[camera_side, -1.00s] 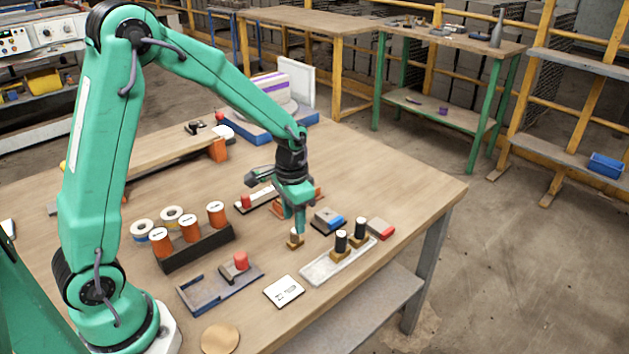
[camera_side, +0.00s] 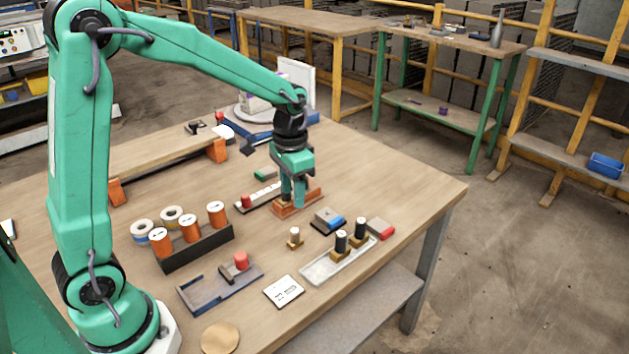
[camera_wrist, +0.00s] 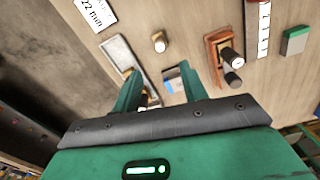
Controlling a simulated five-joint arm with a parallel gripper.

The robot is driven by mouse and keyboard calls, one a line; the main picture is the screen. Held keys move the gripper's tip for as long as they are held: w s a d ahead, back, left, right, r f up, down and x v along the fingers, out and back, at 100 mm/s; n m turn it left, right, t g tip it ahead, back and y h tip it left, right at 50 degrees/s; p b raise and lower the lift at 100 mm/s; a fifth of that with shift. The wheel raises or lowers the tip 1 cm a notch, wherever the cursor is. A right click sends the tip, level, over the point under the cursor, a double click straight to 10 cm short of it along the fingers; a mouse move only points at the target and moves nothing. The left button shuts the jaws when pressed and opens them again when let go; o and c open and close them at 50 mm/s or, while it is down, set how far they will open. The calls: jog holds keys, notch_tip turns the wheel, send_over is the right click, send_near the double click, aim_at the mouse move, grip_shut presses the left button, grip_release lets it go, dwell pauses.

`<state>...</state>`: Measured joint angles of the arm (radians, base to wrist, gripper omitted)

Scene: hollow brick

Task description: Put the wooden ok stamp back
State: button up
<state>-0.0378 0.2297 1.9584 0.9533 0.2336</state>
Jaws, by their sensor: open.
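A small stamp (camera_side: 295,239) with a wooden base and a pale handle stands upright on the bare table, front of my gripper (camera_side: 292,204); it also shows in the wrist view (camera_wrist: 159,42). I cannot read any marking on it. An orange-brown holder (camera_side: 312,198) lies at my fingertips in the side view; in the wrist view the holder (camera_wrist: 212,50) has a dark-handled stamp (camera_wrist: 231,58) in or on it. My gripper (camera_wrist: 160,70) is open, fingers pointing down, with nothing seen between them. The fingers hide part of the holder in the side view.
A white tray (camera_side: 311,276) with two black-handled stamps stands at the front right. A blue-and-grey pad (camera_side: 328,220) and a red-and-grey block (camera_side: 380,229) lie nearby. An orange-spool rack (camera_side: 193,251) stands left. A card (camera_side: 284,291) lies in front.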

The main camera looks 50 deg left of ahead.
jog(key=shift+s+r, duration=0.1)
jog(key=s+r+n+t, duration=0.1)
jog(key=s+r+t, duration=0.1)
jog(key=s+r, duration=0.3)
jog(key=s+d+r+n+t, duration=0.1)
jog(key=s+r+t, duration=0.2)
jog(key=s, duration=0.9)
notch_tip(320, 180, up, 3)
jog(key=shift+s+d+f+t, duration=0.15)
jog(key=shift+s+d+t, duration=0.05)
jog(key=shift+d+t, duration=0.1)
